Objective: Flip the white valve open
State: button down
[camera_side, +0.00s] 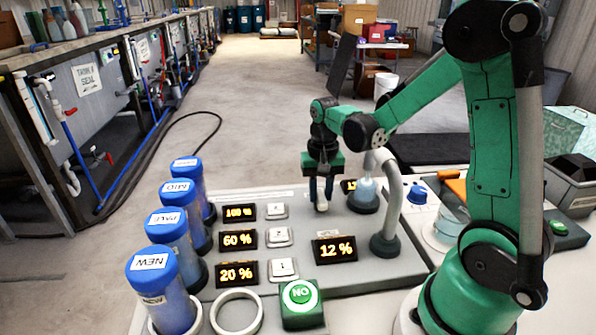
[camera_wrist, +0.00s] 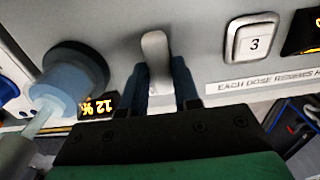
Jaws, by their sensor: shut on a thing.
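The white valve shows as a white lever (camera_wrist: 156,52) between my fingers in the wrist view, standing from the grey panel. My gripper (camera_wrist: 160,88) has one dark blue finger on each side of the lever and is shut on it. In the side view my gripper (camera_side: 322,195) points down at the panel, behind the 12 % display. There the fingers hide much of the lever, and only a pale bit of it (camera_side: 321,206) shows low between them. The lever's base is partly hidden by my gripper in the wrist view.
A grey bent pipe (camera_side: 391,200) and a bluish vessel (camera_side: 367,190) stand close right of my gripper. Numbered buttons (camera_side: 278,236) and lit displays (camera_side: 238,239) lie to its left. Blue-capped tubes (camera_side: 158,285) line the left edge. A green button (camera_side: 300,295) sits in front.

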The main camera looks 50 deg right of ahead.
aim_at(321, 195)
jog(key=c, duration=0.6)
grip_release()
jog(key=shift+c, duration=0.2)
jog(key=shift+r, duration=0.1)
jog(key=shift+r, duration=2.75)
